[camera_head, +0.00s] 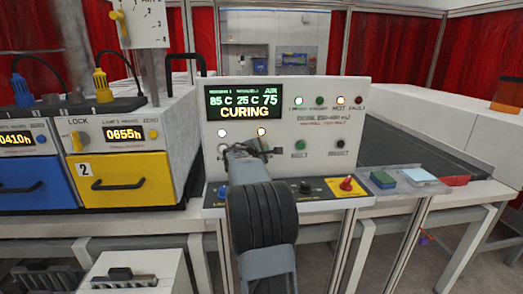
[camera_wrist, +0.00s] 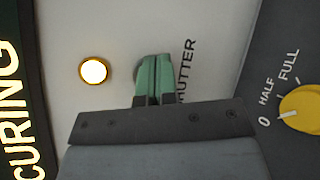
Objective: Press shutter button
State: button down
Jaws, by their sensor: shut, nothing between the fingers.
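The white control panel (camera_head: 290,95) has a lit display reading CURING. My gripper (camera_head: 252,150) is in front of the panel's lower left part, below the display. In the wrist view my shut gripper (camera_wrist: 154,85) has its green-sided fingertips close to the panel face, beside a label (camera_wrist: 187,70) of which "UTTER" shows. A dark round edge shows just behind the fingertips, mostly covered by them, so the shutter button is largely hidden. I cannot tell whether the fingertips touch it. A lit amber lamp (camera_wrist: 93,70) is beside the fingertips.
A yellow knob (camera_wrist: 302,108) marked 0, HALF, FULL is on the dark lower panel. A red switch (camera_head: 346,184) on a yellow plate is at the lower right. A green button (camera_head: 299,146) and a black button (camera_head: 340,145) are right of my gripper. A yellow drawer (camera_head: 122,180) stands left.

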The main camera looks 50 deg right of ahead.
jog(key=shift+s+a+b, duration=0.4)
jog(key=shift+s, duration=0.05)
jog(key=shift+s+a+b, duration=0.8)
jog(key=shift+s, duration=0.2)
jog(key=shift+s+a+b, duration=0.75)
jog(key=shift+s+a, duration=0.05)
jog(key=shift+s, duration=0.15)
